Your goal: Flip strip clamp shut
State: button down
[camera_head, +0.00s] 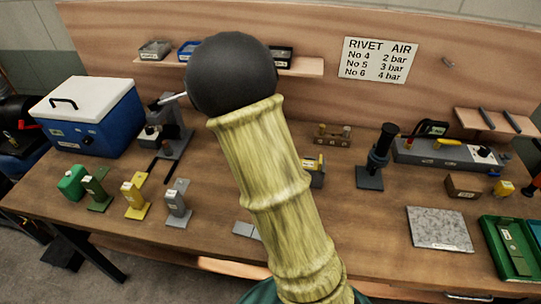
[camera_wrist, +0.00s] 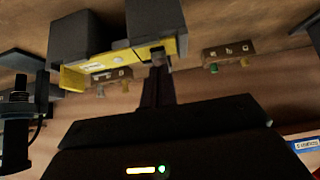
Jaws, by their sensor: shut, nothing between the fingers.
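In the wrist view, a yellow-and-grey device (camera_wrist: 115,58), which looks like the strip clamp, fills the upper left, with dark grey blocks against a yellow labelled plate. In the head view only a small part of it (camera_head: 313,165) shows to the right of my arm. My gripper (camera_wrist: 158,63) is shut and empty. Its fingertips are close to the right end of the yellow plate; I cannot tell whether they touch it. I cannot tell whether the clamp is open. My gripper is hidden behind my arm in the head view.
A brown block (camera_head: 333,133) with small pegs stands behind the device. A black upright tool (camera_head: 380,150) and a long grey unit (camera_head: 430,155) stand to the right. A blue cooler (camera_head: 95,120) and several small stands are at left. A grey slab (camera_head: 440,228) lies front right.

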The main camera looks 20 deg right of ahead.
notch_tip(320, 180, up, 2)
jog(key=shift+d+r+p, duration=0.15)
jog(key=shift+r+p, duration=0.1)
jog(key=shift+p, duration=0.25)
jog(key=shift+r, duration=0.3)
jog(key=s+a+r+b, duration=0.1)
jog(key=s+a+r, duration=0.1)
jog(key=s+a, duration=0.3)
jog(key=shift+s+a, duration=0.15)
jog(key=shift+s, duration=1.35)
jog(key=s+a+n+g+y, duration=0.4)
jog(key=s+a+n, duration=0.2)
jog(key=s, duration=0.3)
jog(key=shift+s+a+r+n, duration=0.2)
jog(key=shift+a+r+n, duration=0.05)
jog(key=shift+r+n, duration=0.05)
